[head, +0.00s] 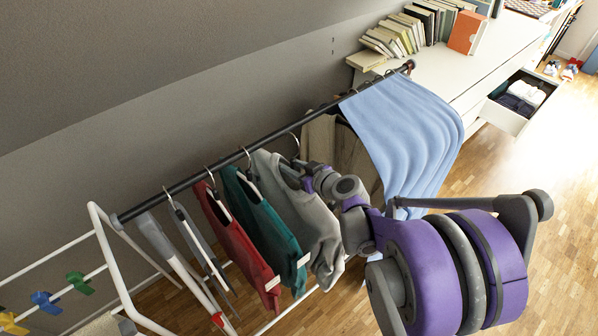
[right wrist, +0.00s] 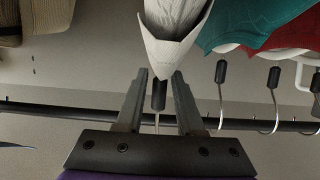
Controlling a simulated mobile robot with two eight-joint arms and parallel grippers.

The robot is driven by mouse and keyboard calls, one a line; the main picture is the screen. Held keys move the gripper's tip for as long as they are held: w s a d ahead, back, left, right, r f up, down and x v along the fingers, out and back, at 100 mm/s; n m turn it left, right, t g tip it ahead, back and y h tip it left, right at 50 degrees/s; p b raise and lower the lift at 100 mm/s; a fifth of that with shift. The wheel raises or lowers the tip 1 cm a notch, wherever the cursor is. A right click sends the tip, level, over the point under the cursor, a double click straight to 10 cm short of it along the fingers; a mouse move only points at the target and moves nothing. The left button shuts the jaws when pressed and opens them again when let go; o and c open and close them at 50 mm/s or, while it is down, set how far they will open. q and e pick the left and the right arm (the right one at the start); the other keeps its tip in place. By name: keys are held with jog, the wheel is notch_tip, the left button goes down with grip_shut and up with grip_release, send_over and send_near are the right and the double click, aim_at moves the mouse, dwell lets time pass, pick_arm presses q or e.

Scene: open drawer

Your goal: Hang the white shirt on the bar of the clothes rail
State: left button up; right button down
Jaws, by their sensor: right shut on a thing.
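The white shirt (head: 302,212) looks pale grey in the head view and hangs below the bar, right of a green garment. Its pale collar shows at the top of the right wrist view (right wrist: 175,50). My right gripper (head: 304,172) is shut on the black neck of the shirt's hanger, between the fingers in the right wrist view (right wrist: 158,95). The hanger's thin hook shows close to the dark bar (head: 234,153) of the clothes rail; I cannot tell whether it rests on it. My left gripper is not in view.
Green (head: 262,220) and red (head: 236,238) garments hang left of the shirt. A beige garment (head: 318,138) and a light blue cloth (head: 405,130) are to its right. A white cabinet with an open drawer (head: 508,120) stands behind. A white drying rack (head: 105,245) is at left.

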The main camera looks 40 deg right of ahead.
aim_at(280, 158)
jog(key=shift+w+a+b, duration=0.15)
jog(key=shift+w+b, duration=0.05)
jog(key=shift+w, duration=1.45)
jog(key=shift+w+a+b, duration=0.1)
jog(key=shift+w+b, duration=0.1)
jog(key=shift+w, duration=1.45)
jog(key=shift+w+f, duration=0.15)
jog(key=shift+f, duration=0.1)
jog(key=shift+f+b, duration=0.85)
jog(key=shift+f, duration=0.2)
jog(key=shift+c, duration=2.2)
grip_release()
